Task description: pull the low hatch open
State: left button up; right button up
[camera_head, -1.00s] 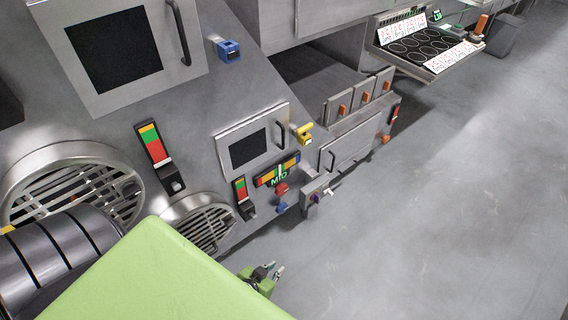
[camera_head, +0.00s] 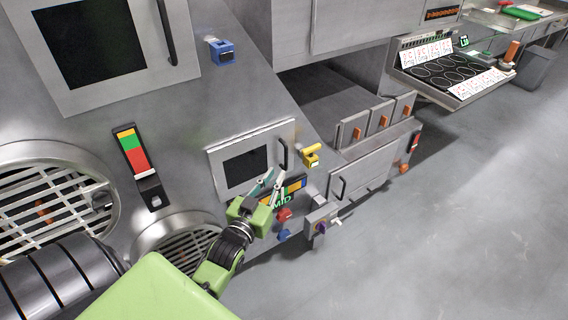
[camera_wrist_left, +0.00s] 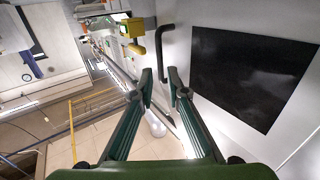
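The low hatch (camera_head: 219,175) is a small grey door with a dark window, and it looks shut. Its dark upright handle (camera_head: 284,155) is on the right side. In the left wrist view the hatch (camera_wrist_left: 182,45) fills the right, with the handle (camera_wrist_left: 165,52) just beyond the fingertips. My left gripper (camera_head: 272,183) is in front of the hatch's lower right, below the handle. In the left wrist view my left gripper (camera_wrist_left: 160,82) is open and empty, its fingers apart and not around the handle. My right gripper is not in view.
A yellow latch (camera_head: 311,156) sits right of the handle. Below are a coloured gauge marked MID (camera_head: 294,186), a red knob (camera_head: 284,214) and a blue knob (camera_head: 284,234). A larger upper hatch (camera_head: 187,71) is above left. The floor (camera_head: 460,230) at right is clear.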

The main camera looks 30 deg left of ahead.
aim_at(286, 160)
pick_arm(q)
jog(key=w+a, duration=0.1)
jog(key=w, duration=0.6)
jog(key=shift+a+b, duration=0.15)
jog(key=shift+b, duration=0.2)
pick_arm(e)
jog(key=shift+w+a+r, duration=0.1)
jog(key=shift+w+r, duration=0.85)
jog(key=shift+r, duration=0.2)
pick_arm(q)
jog(key=shift+c, duration=0.5)
grip_shut()
jog(key=shift+f, duration=0.1)
